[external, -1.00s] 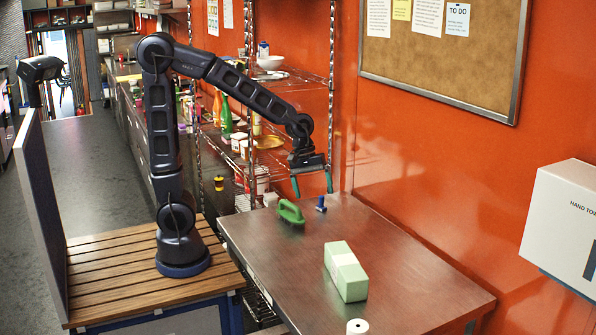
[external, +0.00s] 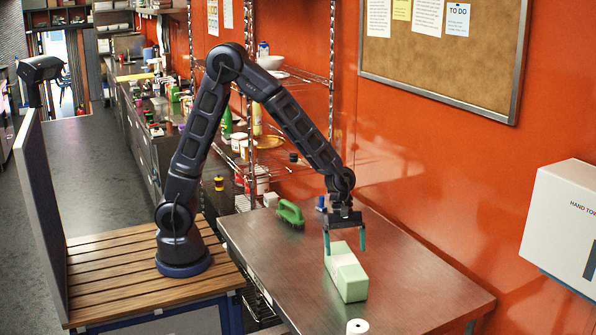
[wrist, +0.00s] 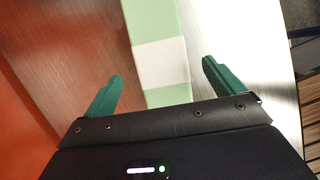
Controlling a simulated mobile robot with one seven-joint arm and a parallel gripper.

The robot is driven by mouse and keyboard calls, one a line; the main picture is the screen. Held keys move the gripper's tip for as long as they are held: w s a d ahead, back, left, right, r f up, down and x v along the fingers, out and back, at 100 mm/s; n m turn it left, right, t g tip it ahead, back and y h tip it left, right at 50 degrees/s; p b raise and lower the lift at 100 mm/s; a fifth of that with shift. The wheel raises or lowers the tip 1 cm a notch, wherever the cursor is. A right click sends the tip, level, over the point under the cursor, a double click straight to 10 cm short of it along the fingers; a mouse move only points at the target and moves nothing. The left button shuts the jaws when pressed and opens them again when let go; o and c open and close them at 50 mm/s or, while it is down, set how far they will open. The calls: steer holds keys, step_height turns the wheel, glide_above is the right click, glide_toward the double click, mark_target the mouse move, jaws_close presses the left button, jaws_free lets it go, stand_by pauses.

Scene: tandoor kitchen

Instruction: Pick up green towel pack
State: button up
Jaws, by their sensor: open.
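The green towel pack (external: 347,275) is a pale green block with a white band, lying on the metal table. My gripper (external: 345,250) is open above its far end, with one green finger to each side of the pack in the picture. In the wrist view the pack (wrist: 155,22) runs from the top edge down between the two spread fingers of my gripper (wrist: 163,80). The fingers appear apart from the pack. The pack's end nearest the gripper body is hidden behind it in the wrist view.
On the metal table (external: 420,300), a green-handled brush (external: 290,212) and a small blue item (external: 321,203) lie behind the pack. A white roll (external: 357,327) is at the front edge. The orange wall (external: 450,170) borders the right; the table right of the pack is clear.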

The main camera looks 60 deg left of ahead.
mark_target(346, 259)
steer(key=shift+a+x, duration=0.15)
steer(key=shift+x, duration=1.75)
steer(key=shift+a+x, duration=0.1)
steer(key=shift+x, duration=1.8)
steer(key=shift+f, duration=0.1)
steer(key=shift+c, duration=0.4)
steer(key=c, duration=1.2)
